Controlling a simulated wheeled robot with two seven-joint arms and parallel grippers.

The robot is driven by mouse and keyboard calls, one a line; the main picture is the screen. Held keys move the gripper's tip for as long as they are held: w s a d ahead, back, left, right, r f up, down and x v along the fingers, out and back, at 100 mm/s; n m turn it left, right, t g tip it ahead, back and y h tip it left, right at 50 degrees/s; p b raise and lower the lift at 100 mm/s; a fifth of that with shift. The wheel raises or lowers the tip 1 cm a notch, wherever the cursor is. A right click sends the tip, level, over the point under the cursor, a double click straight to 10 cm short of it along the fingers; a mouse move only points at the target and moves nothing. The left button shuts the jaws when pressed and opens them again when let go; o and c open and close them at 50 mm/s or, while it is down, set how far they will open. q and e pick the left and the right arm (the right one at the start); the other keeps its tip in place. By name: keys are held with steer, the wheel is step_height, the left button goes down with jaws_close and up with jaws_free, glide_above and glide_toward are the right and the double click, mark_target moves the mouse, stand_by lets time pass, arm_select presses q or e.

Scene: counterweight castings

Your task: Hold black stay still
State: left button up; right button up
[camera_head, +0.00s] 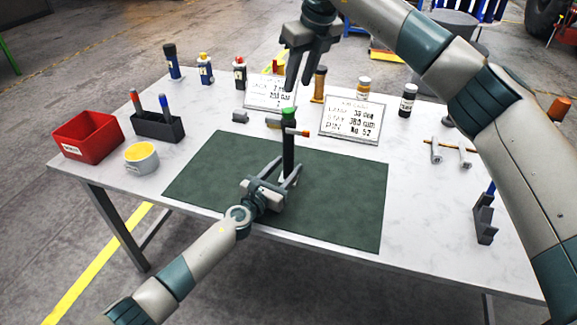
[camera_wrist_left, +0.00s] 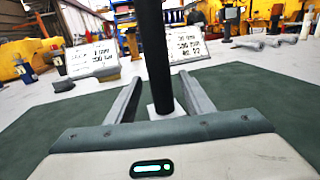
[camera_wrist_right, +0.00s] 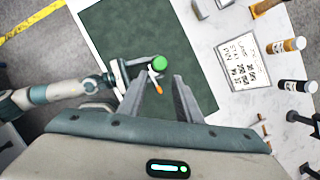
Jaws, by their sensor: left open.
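The black stay (camera_head: 288,153) is an upright black post with a green cap, standing on the dark green mat. A small orange-tipped piece (camera_head: 300,133) sticks out sideways near its top. My left gripper (camera_head: 280,173) is low over the mat, with one finger on each side of the post; in the left wrist view the stay (camera_wrist_left: 152,50) rises between the spread fingers, with gaps visible. My right gripper (camera_head: 297,87) hangs above the stay, empty and open, fingers pointing down. In the right wrist view the green cap (camera_wrist_right: 159,63) shows beyond the fingertips.
The green mat (camera_head: 345,215) lies on a white table (camera_head: 430,230). A red bin (camera_head: 88,137), a yellow tub (camera_head: 141,158) and a dark pen holder (camera_head: 158,127) stand left. Two written cards (camera_head: 352,121), bottles and small clamps stand behind and right. The mat is otherwise clear.

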arm_select(q)
steer(key=shift+x, duration=0.8)
steer(key=shift+f, duration=0.1)
steer(key=shift+c, duration=0.2)
